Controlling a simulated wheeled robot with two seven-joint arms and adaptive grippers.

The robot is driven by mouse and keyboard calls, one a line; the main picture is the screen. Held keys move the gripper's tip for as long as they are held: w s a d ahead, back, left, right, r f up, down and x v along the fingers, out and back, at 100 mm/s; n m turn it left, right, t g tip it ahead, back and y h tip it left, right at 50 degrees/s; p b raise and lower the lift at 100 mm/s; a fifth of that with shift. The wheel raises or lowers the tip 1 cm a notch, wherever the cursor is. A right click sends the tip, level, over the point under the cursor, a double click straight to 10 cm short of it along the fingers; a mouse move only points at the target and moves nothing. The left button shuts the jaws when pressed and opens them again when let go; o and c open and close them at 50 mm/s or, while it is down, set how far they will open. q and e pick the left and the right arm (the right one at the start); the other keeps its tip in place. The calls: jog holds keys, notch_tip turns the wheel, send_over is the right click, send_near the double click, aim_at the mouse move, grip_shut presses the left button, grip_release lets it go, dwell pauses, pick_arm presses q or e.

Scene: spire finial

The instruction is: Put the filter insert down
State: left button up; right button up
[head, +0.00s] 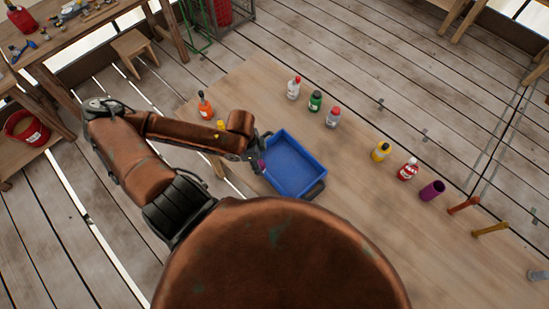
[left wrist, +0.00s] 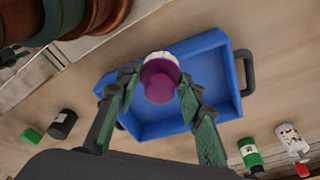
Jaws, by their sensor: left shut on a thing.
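The filter insert seems to be the purple round piece with a white end (left wrist: 160,82), held between the fingers of my left gripper (left wrist: 158,90) in the left wrist view. My left gripper is shut on it. In the head view my left gripper (head: 257,157) is at the left side of a blue tray (head: 292,158), with a small purple bit of the piece (head: 261,164) showing. The left wrist view shows the tray (left wrist: 215,75) behind the held piece. I cannot tell how high the piece is above it. My right gripper is not in view.
An orange bottle (head: 204,105) stands left of the tray. Several bottles, including a green one (head: 315,101) and a red one (head: 407,169), and a purple cup (head: 432,190) line the table's far edge.

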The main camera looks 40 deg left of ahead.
pick_arm(q)
jog(key=w+f+b, duration=0.1)
jog(key=w+f, duration=0.1)
jog(key=w, duration=0.1)
jog(key=w+a+f+b, duration=0.1)
jog(key=w+f+b, duration=0.1)
jog(key=w, duration=0.1)
jog(key=w+f+b, duration=0.1)
jog(key=w+f, duration=0.2)
jog(key=shift+w+a+f+b, duration=0.1)
jog(key=shift+w+a+b, duration=0.1)
jog(key=shift+w+b, duration=0.2)
jog(key=shift+w+a+f, duration=0.1)
jog(key=shift+w+f, duration=0.5)
jog(key=shift+f, duration=1.7)
jog(key=o, duration=0.9)
jog(key=shift+f, duration=0.1)
